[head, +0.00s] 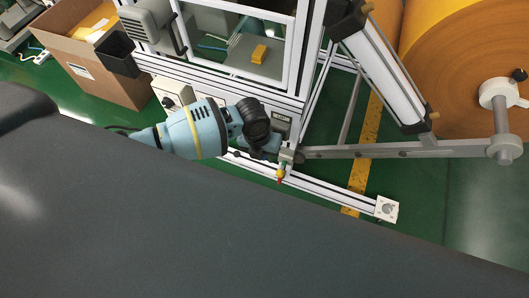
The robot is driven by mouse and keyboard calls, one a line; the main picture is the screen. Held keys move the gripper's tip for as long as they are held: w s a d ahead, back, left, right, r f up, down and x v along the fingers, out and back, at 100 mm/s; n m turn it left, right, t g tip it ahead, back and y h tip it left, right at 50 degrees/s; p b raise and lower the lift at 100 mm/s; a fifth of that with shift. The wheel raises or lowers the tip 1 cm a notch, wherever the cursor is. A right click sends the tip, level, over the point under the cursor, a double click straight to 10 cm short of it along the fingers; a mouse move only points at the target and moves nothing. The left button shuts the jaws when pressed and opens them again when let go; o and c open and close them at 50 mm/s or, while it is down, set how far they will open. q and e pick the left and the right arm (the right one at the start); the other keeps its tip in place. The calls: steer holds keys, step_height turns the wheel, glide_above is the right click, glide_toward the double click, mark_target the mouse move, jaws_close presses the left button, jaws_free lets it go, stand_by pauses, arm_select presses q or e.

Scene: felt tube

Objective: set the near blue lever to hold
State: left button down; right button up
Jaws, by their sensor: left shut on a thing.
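My left arm comes in from the left, and its gripper (271,147) is at the lower right corner of the machine frame. It is shut on the near blue lever, which is mostly hidden by the gripper and wrist. A small blue part (268,143) shows beside the black wrist; I cannot tell the lever's exact angle. A dark label plate (282,122) is just above the grip. My right gripper is not in view.
A grey bar (370,151) runs right from the grip area to a shaft by the large orange rolls (465,70). A red and yellow tip (280,174) hangs just below the grip. A cardboard box (105,85) stands at the left. Green floor shows at the lower right.

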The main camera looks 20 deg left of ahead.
arm_select(q)
steer(key=shift+s+f+t, duration=0.2)
steer(key=shift+f+t, duration=0.6)
steer(key=shift+t, duration=0.15)
steer(key=shift+s+f+t, duration=0.2)
steer(key=shift+f+t, duration=0.65)
steer(key=shift+t, duration=0.05)
steer(key=shift+s+f+t, duration=0.2)
steer(key=shift+f+t, duration=0.6)
steer(key=shift+t, duration=0.15)
steer(key=c, duration=1.3)
jaws_free()
steer(key=shift+o, duration=0.2)
